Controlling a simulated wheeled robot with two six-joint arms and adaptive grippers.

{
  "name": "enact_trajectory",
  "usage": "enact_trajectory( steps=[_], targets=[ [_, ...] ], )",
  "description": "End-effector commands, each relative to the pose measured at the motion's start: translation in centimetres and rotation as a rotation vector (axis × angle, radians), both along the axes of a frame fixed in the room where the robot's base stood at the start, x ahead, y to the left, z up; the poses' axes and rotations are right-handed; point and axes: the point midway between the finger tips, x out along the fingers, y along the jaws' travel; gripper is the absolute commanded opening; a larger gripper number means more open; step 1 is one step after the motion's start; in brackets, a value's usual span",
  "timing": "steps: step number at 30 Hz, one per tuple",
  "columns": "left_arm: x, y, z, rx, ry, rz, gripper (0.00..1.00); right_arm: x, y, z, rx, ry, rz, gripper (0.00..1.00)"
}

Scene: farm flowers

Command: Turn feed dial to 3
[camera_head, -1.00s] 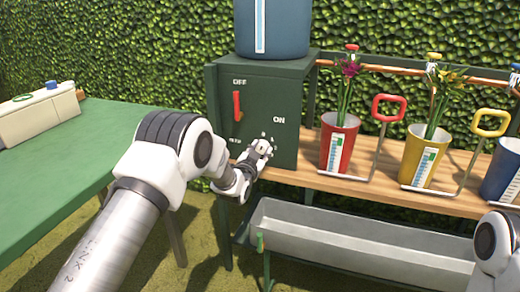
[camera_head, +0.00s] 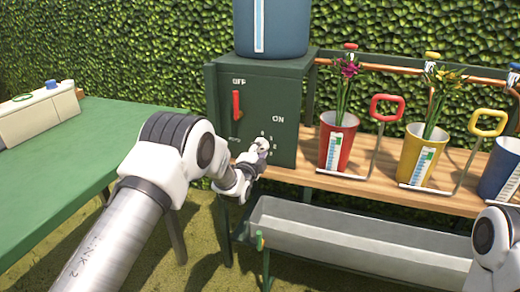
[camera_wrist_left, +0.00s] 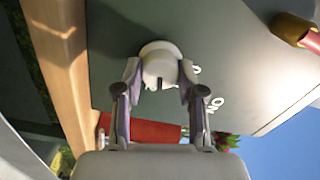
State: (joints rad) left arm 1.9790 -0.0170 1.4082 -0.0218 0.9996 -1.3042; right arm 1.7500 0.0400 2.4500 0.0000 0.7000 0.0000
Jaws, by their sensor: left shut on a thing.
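The feed dial (camera_wrist_left: 160,58) is a round pale knob on the front of the dark green control box (camera_head: 285,95). It shows in the left wrist view with a dark notch on it. My left gripper (camera_wrist_left: 160,76) is shut on the dial, one finger on each side. In the head view the left gripper (camera_head: 256,156) covers most of the dial at the box's lower right. Small marks show around it, too small to read, so the setting cannot be told. My right gripper is out of view; only part of that arm shows at the right edge.
A red lever (camera_head: 237,104) stands by OFF on the box, above the dial. A blue tank (camera_head: 285,35) sits on top. Red (camera_head: 338,143) and yellow (camera_head: 418,160) flower pots stand on the shelf to the right. A metal trough (camera_head: 350,240) lies below. A green table (camera_head: 95,150) is at left.

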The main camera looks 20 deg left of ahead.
Motion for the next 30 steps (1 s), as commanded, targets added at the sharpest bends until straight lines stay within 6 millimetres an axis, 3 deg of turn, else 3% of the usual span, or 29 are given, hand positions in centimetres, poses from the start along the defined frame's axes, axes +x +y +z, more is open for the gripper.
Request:
enact_trajectory(
  steps=[30],
  targets=[
    [0.06,0.03,-0.14,0.906,-0.035,0.001,0.04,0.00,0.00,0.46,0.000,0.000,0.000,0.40]
  ],
)
